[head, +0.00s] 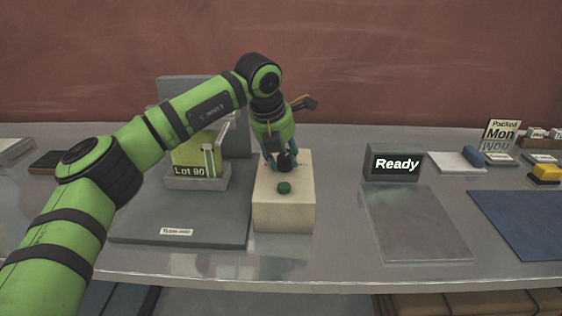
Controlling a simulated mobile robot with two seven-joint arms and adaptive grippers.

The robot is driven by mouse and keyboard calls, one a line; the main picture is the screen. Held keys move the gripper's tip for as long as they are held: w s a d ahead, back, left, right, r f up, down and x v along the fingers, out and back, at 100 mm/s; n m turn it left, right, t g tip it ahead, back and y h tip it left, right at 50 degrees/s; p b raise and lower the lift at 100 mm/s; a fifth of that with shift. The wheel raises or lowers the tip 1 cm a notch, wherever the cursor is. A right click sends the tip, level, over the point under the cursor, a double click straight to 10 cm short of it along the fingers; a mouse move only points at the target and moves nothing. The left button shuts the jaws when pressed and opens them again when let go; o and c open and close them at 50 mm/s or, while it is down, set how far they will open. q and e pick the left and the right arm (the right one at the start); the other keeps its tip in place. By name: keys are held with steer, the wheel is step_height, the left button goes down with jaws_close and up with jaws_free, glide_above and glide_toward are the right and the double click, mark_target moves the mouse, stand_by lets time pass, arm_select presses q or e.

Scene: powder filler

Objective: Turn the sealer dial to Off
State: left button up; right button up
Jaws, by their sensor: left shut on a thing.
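A beige box (285,215), which seems to be the sealer, stands on the metal table in the middle of the head view. Behind the button is a black dial (287,161). My left gripper (283,160) points down over the box top and is shut on the dial. The fingers and arm partly hide the dial, and I cannot read its setting. My right gripper is not in view.
A grey machine with a bag marked "Lot 90" (192,158) stands left of the box on a dark base (180,225). A "Ready" display (394,163), a grey plate (415,225) and a blue mat (525,220) lie to the right. The table between box and plate is clear.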

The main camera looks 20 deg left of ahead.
arm_select(q)
steer(key=n+y+b, duration=0.1)
steer(key=n, duration=0.3)
steer(key=shift+d+y+b, duration=0.4)
steer(key=n+y, duration=0.1)
steer(key=n, duration=0.2)
steer(key=shift+d, duration=0.1)
steer(key=shift+r+n+y, duration=0.1)
steer(key=shift+n+y, duration=0.2)
steer(key=shift+n, duration=0.7)
steer(key=shift+r+n+g+y, duration=0.1)
steer(key=shift+n+g+y, duration=0.3)
steer(key=shift+n, duration=0.6)
steer(key=shift+w+n+g+p, duration=0.1)
steer(key=shift+n+g+p, duration=0.2)
steer(key=shift+n+p, duration=0.45)
steer(key=n+g+y+p, duration=0.1)
steer(key=n+p, duration=0.1)
steer(key=n, duration=0.1)
steer(key=shift+w+d+r, duration=0.1)
steer(key=shift+n+p, duration=0.45)
steer(key=shift+w, duration=0.1)
